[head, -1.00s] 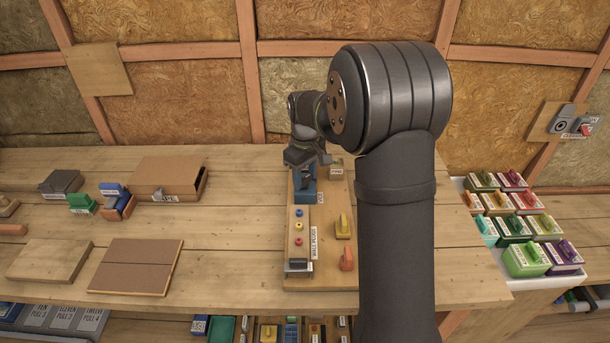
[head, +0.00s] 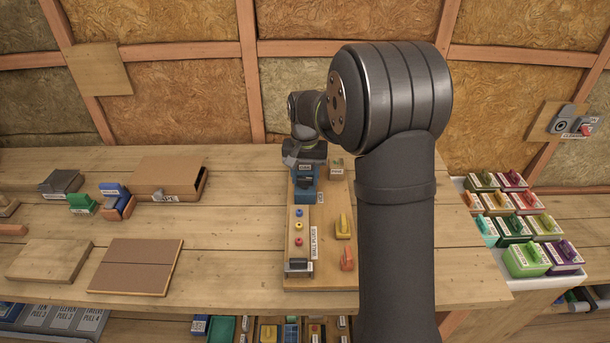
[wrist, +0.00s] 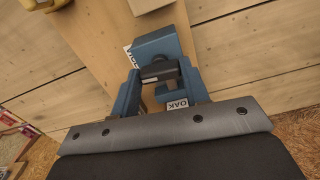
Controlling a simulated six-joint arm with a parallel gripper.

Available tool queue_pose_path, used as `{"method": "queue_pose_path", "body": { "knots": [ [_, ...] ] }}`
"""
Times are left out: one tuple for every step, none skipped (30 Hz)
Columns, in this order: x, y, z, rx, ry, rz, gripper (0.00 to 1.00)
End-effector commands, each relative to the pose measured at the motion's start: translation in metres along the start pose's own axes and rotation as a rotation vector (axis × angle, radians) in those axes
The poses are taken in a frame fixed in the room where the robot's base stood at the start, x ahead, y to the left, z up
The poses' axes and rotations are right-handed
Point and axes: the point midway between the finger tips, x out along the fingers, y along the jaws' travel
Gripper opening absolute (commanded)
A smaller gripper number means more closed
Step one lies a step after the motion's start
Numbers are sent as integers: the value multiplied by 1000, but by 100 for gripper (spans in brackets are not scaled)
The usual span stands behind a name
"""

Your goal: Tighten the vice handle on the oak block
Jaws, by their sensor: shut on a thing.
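The blue vice (head: 304,188) stands on the board on the bench, with my gripper (head: 304,158) right over its far end. In the wrist view the blue vice (wrist: 156,45) sits just beyond the grey edge of my gripper. A white OAK label (wrist: 177,104) shows near its right side; the oak block itself is mostly hidden. A dark bar (wrist: 160,72) crosses the middle between the blue parts. My gripper is shut on what appears to be the vice handle; the grip itself is largely covered by the hand.
A wooden strip with coloured wall plugs (head: 298,240) lies in front of the vice. A yellow piece (head: 343,227) and an orange piece (head: 347,259) are to its right. A cardboard box (head: 168,178) stands left. The bench between is clear.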

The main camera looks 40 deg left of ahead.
Motion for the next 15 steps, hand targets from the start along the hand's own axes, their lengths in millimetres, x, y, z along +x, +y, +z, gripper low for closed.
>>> {"method": "queue_pose_path", "body": {
  "knots": [
    [-1, 0, -1, 29, 3, -1, 19],
    [-1, 0, -1, 47, 3, -1, 19],
    [-1, 0, -1, 68, 3, -1, 19],
    [-1, 0, -1, 84, 3, -1, 19],
    [-1, 0, -1, 97, 3, -1, 19],
    [-1, 0, -1, 115, 3, -1, 20],
    [-1, 0, -1, 126, 3, -1, 20],
    [-1, 0, -1, 137, 3, -1, 20],
    [-1, 0, -1, 149, 3, -1, 20],
    [-1, 0, -1, 156, 3, -1, 20],
    [-1, 0, -1, 163, 3, -1, 20],
    [-1, 0, -1, 171, 3, -1, 20],
    [-1, 0, -1, 174, 2, -1, 20],
    [-1, 0, -1, 177, 2, -1, 20],
    [-1, 0, -1, 179, 2, -1, 20]
  ]
}}
